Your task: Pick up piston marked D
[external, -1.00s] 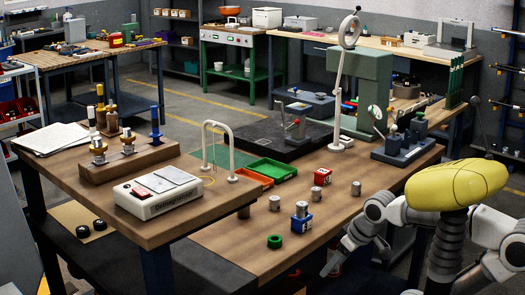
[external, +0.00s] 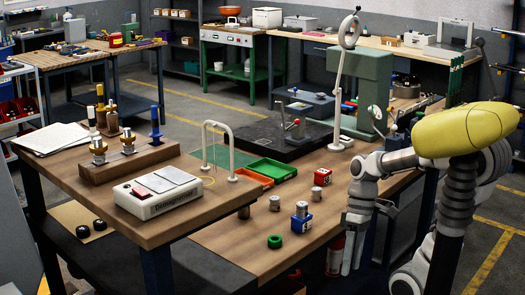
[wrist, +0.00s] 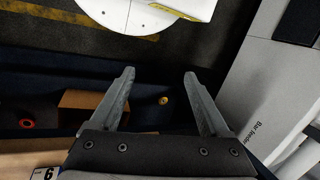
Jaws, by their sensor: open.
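Small silver cylinders that look like pistons stand on the wooden bench in the external view. One stands alone (external: 274,203), and another silver cylinder (external: 302,206) is on a blue block (external: 301,224). I cannot read a letter D on any of them. My gripper (external: 351,272) hangs fingers down at the bench's right front edge, apart from the cylinders. In the wrist view my gripper (wrist: 160,74) is open, with nothing between its fingers. No piston is recognisable in the wrist view.
A red block (external: 322,177), a green ring (external: 275,242) and orange (external: 253,177) and green (external: 271,169) trays are on the bench. A white instrument (external: 157,193) stands on the left. The wrist view shows a grey unit marked "Bar feeder" (wrist: 264,85) at right.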

